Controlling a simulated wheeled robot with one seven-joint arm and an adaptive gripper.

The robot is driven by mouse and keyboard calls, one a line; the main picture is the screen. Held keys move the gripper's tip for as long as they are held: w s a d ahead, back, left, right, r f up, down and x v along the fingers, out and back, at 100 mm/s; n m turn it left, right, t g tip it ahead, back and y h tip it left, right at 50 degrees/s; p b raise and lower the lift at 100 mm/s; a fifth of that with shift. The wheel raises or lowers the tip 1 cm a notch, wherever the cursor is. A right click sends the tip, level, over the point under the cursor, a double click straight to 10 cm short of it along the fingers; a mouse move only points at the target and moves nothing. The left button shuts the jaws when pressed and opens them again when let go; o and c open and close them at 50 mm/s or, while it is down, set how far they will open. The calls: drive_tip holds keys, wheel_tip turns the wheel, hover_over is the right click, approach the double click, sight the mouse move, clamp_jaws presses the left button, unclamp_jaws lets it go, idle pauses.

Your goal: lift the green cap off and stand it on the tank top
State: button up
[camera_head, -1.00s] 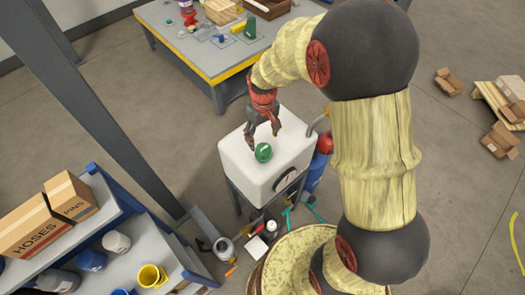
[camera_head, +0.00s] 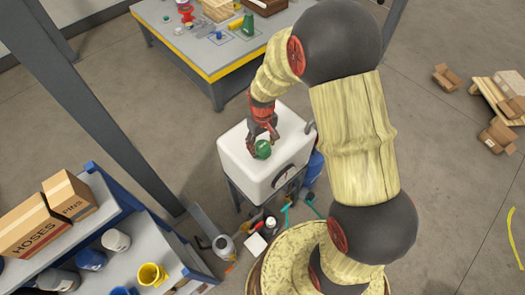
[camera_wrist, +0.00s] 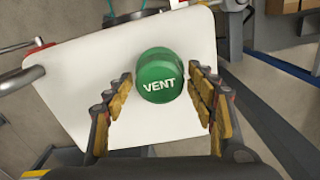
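The green cap (camera_wrist: 159,76), marked VENT, sits on the white tank top (camera_wrist: 75,75). In the head view the cap (camera_head: 263,149) is near the front-left part of the tank (camera_head: 240,160), with my gripper (camera_head: 262,138) right above and behind it. In the wrist view my gripper (camera_wrist: 160,108) is open, with one padded finger on each side of the cap and gaps between the pads and the cap. What lies under the cap is hidden.
A shelf with boxes (camera_head: 38,222) and a yellow mug (camera_head: 152,275) stands at left. A workbench (camera_head: 215,60) is behind. The tank top around the cap is bare.

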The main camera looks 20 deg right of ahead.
sight(262, 144)
drive_tip(key=c, duration=1)
drive_tip(key=shift+c, duration=0.4)
drive_tip(key=shift+r, duration=0.5)
wheel_tip(262, 144, up, 2)
drive_tip(key=shift+r, duration=0.15)
drive_tip(key=s+d+r, duration=0.2)
drive_tip(key=s+r, duration=0.7)
drive_tip(key=s, duration=0.5)
drive_tip(key=shift+r, duration=0.35)
